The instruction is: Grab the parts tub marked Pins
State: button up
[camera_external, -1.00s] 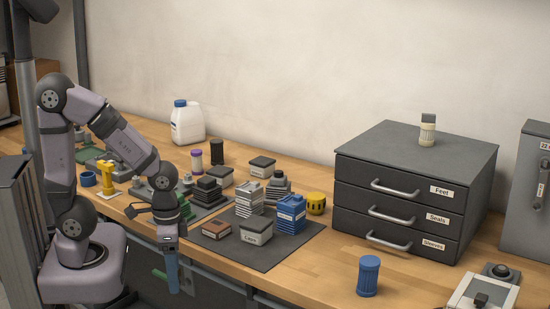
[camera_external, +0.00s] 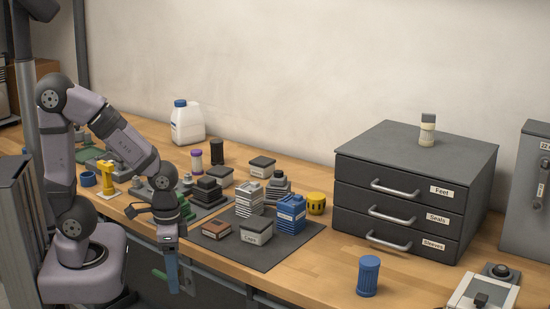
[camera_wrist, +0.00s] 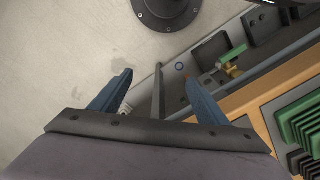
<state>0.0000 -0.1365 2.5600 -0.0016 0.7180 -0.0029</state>
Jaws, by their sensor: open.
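I cannot make out a tub marked Pins. A grey tub with a dark lid (camera_external: 257,232) stands at the front of the dark mat; its label seems to read Caps. Two similar lidded tubs, one at the back (camera_external: 262,168) and one left of it (camera_external: 220,178), show no label I can read. My gripper (camera_external: 179,284) hangs at the bench's front edge, left of the mat, pointing down. Its blue fingers are apart and empty in the wrist view (camera_wrist: 157,77), with the floor and bench edge beyond them and no tub between them.
A drawer cabinet (camera_external: 400,190) stands right. A blue ribbed jar (camera_external: 368,276) stands before it.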

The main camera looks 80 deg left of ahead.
jog(key=o, duration=0.3)
jog(key=shift+o, duration=0.2)
jog(key=shift+r, duration=0.1)
notch_tip(320, 180, up, 17)
jog(key=m+g+y+p, duration=0.2)
jog(key=m+y+p, duration=0.6)
jog(key=m+p, duration=0.2)
send_over(220, 177)
jog(key=d, duration=1)
jog(key=w+a+f+g+y+b, duration=0.1)
jog(key=a+f, duration=0.1)
jog(key=w+a+f+m+g+y+b, duration=0.1)
jog(key=a+f, duration=0.1)
jog(key=w+a+f+m+g+y+b, duration=0.1)
jog(key=a+f+b, duration=0.1)
jog(key=a, duration=0.1)
jog(key=shift+w+f+g, duration=0.25)
jog(key=shift+f+g, duration=0.05)
jog(key=shift+g, duration=0.1)
jog(key=shift+w+a+f+g+y+b, duration=0.15)
jog(key=shift+a+f+g+y+b, duration=0.25)
jog(key=shift+f, duration=0.15)
